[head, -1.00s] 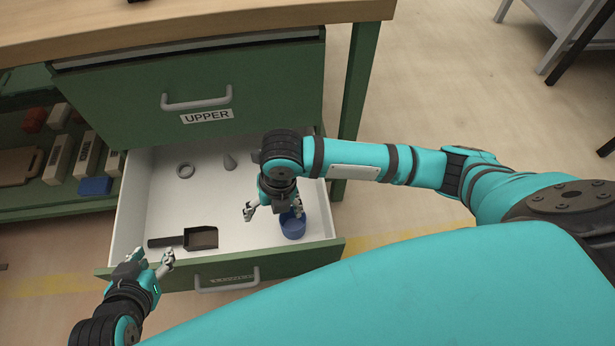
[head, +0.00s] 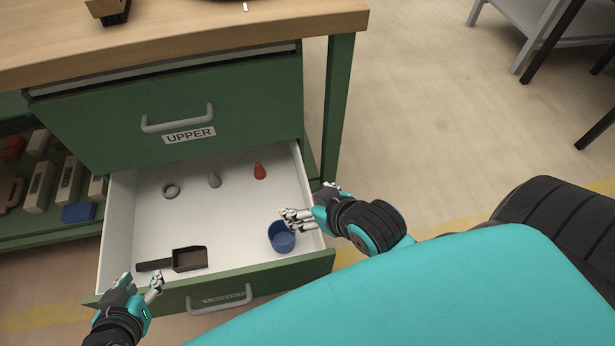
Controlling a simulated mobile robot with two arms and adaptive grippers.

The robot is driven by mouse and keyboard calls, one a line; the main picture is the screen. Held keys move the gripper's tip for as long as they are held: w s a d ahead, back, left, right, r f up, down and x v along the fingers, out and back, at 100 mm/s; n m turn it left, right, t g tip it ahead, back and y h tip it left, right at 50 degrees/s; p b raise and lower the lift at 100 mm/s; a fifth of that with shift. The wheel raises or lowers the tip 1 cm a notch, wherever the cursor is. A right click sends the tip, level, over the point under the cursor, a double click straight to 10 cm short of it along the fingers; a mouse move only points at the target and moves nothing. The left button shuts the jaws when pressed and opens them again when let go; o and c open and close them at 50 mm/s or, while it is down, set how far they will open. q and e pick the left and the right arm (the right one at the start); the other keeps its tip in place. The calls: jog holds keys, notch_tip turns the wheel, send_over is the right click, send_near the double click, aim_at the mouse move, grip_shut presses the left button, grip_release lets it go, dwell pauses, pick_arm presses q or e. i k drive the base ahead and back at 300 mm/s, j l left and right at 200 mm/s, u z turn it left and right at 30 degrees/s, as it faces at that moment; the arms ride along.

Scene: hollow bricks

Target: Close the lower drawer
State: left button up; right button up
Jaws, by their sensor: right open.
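The lower drawer (head: 281,271) is pulled out, with its grey handle (head: 221,302) on the green front. Inside lie a blue cup (head: 283,238), a black scoop (head: 187,259), a grey ring (head: 171,190), a grey cone-shaped piece (head: 214,180) and a red-orange piece (head: 260,171). My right gripper (head: 286,218) is open above the drawer's right side, its fingers over the cup's rim; I cannot tell if they touch it. My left gripper (head: 140,281) is open at the drawer's front left corner, with nothing seen between its fingers.
The upper drawer (head: 245,95), labelled UPPER, is nearly shut, with a thin gap at its top. A wooden worktop (head: 200,38) is above it. A shelf with boxes (head: 40,185) stands at left. A green table leg (head: 337,105) is at right, with open floor beyond.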

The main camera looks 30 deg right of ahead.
aim_at(233, 220)
jog(key=k+j, duration=0.45)
jog(key=j, duration=0.65)
jog(key=k, duration=0.05)
